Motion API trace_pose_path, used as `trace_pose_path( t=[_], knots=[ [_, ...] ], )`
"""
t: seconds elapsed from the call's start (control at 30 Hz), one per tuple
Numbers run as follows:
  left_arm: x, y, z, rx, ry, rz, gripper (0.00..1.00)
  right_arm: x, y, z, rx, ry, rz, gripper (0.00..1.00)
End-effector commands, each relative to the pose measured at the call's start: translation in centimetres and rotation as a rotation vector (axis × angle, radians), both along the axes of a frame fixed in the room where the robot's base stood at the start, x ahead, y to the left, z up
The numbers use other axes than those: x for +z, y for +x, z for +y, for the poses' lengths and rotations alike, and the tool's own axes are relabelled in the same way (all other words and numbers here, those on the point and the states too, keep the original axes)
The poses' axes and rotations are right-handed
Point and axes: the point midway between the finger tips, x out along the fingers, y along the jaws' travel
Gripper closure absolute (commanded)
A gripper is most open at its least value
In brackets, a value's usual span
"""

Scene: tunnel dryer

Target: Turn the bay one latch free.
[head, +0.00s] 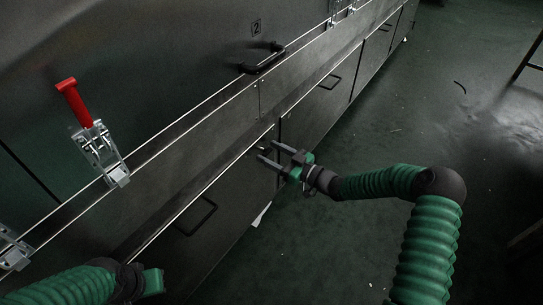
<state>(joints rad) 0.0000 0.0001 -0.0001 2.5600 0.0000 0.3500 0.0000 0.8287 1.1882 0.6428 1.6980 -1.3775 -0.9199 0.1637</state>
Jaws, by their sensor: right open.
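A metal toggle latch (101,150) with a raised red handle (73,101) is mounted on the dryer's ledge at the left. Its handle points up and leans slightly left. No bay one label shows, so I cannot tell which bay it belongs to. My right gripper (266,153) is open and empty in front of the lower drawer fronts, well to the right of the latch. My left wrist (128,282) is at the bottom left, below the latch and apart from it. Its fingers cannot be made out.
A second latch (12,250) is cut off at the left edge, and more metal fittings (341,10) sit at the top. A black handle (263,60) is on the panel below a "2" label (256,27). Lower doors carry handles (196,217). The green floor (400,130) at right is mostly clear.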

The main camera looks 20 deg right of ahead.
Motion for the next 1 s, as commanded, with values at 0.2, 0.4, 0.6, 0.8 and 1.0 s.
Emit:
trace_pose_path(
  t=[0.2,0.4,0.6,0.8,1.0],
  knots=[
    [0.05,0.01,0.0,0.0,0.0,0.0,1.0,0.02,-0.03,-0.01,0.0,0.0,0.0,0.52],
    [0.05,0.01,0.0,0.0,0.0,0.0,1.0,0.0,-0.03,-0.04,0.0,-0.001,0.001,0.78],
    [0.05,0.01,0.0,0.0,0.0,0.0,1.0,0.0,-0.02,-0.07,-0.001,-0.001,0.001,1.0],
    [0.11,0.0,0.0,0.0,0.0,0.0,1.0,0.02,-0.01,-0.1,-0.002,-0.012,-0.008,1.0],
    [0.35,0.0,0.0,0.0,0.0,0.0,1.0,0.09,-0.03,-0.03,-0.001,-0.065,-0.049,1.0]
  ],
)
